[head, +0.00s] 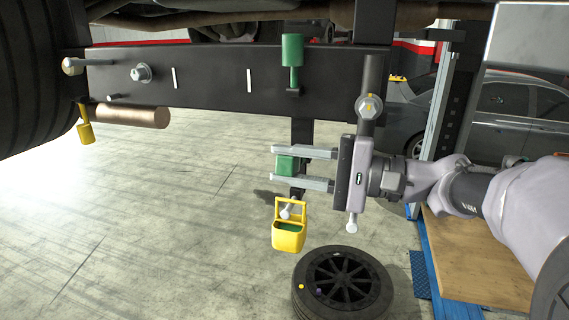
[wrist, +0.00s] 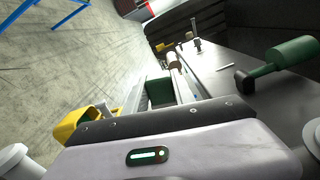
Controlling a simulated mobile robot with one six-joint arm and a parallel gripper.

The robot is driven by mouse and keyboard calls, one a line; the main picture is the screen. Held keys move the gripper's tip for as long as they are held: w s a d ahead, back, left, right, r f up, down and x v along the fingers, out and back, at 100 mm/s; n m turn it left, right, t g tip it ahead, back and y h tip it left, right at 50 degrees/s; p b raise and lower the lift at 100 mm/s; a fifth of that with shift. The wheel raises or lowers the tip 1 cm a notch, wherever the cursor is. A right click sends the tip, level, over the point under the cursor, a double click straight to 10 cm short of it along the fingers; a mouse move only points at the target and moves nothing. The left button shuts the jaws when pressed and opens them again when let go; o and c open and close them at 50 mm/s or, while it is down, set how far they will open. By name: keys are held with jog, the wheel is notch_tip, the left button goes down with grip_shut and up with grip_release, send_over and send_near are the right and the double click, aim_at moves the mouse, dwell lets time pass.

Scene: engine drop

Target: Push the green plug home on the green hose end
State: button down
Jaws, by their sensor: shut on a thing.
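My gripper (head: 276,166) is shut on a green block (head: 287,164), which I take to be the green plug. It lies between the two grey fingers, below the dark beam, and also shows in the wrist view (wrist: 158,92). A green cylinder (head: 292,50) stands upright at the beam, its thin green stem running down to a black clip; it also shows at the right of the wrist view (wrist: 294,51). It may be the green hose end, but I cannot tell for sure. It is above the gripper and apart from the held block.
The dark beam (head: 210,85) spans above. A yellow caddy (head: 288,239) with something green inside is just below my fingers. A yellow tag (head: 86,134) hangs at left. A wheel (head: 343,285) lies on the floor. The floor at left is clear.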

jog(key=c, duration=1)
grip_release()
jog(key=shift+o, duration=0.2)
jog(key=b+v, duration=0.4)
jog(key=v, duration=1.3)
jog(key=shift+d, duration=0.2)
jog(key=shift+s, duration=0.1)
